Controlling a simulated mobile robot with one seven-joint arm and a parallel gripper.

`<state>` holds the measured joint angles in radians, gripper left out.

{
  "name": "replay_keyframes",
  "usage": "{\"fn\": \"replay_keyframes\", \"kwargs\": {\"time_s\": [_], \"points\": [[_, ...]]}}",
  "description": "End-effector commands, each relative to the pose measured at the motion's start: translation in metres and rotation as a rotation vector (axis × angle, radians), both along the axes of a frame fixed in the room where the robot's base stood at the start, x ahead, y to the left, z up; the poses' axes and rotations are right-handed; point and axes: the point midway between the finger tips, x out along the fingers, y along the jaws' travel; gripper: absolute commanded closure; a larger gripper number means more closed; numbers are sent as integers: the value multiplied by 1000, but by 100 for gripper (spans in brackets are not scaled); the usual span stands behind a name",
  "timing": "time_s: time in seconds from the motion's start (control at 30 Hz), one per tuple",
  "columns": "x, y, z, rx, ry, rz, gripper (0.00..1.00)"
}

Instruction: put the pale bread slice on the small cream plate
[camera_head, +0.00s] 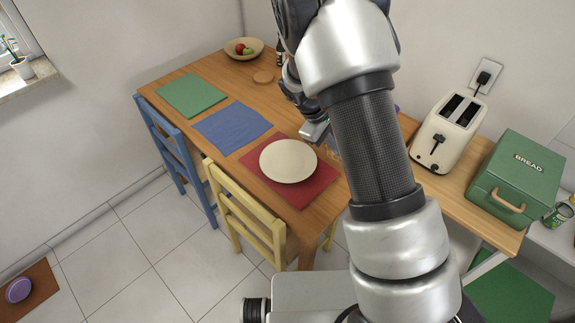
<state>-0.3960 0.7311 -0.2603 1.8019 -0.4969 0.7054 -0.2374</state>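The cream plate (288,160) lies flat and empty on the red placemat (322,186) at the near end of the wooden table. My gripper (325,143) is just beyond the plate's upper right edge, partly hidden behind my arm. I cannot tell whether its fingers are open or shut, or whether they hold anything. No pale bread slice shows; the area behind my arm is hidden.
A cream toaster (447,130) and a green bread box (517,182) stand on the right counter. Blue (231,127) and green (190,95) placemats are bare. A fruit bowl (243,48) stands at the far end. Yellow (246,222) and blue (178,155) chairs line the left side.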

Motion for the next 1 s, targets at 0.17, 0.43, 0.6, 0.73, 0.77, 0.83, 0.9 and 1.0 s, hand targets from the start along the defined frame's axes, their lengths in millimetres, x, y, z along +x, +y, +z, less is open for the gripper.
{"fn": "replay_keyframes", "kwargs": {"time_s": [0.17,0.43,0.6,0.73,0.77,0.83,0.9,1.0], "points": [[6,12,-23,-35,-76,205,100],[16,22,-38,-47,-171,411,100],[21,28,-43,-42,-226,508,100],[25,31,-46,-37,-262,572,100],[26,32,-46,-36,-270,586,100],[27,33,-47,-40,-289,619,100],[30,36,-50,-28,-313,662,100],[33,39,-52,-22,-348,721,100]]}}
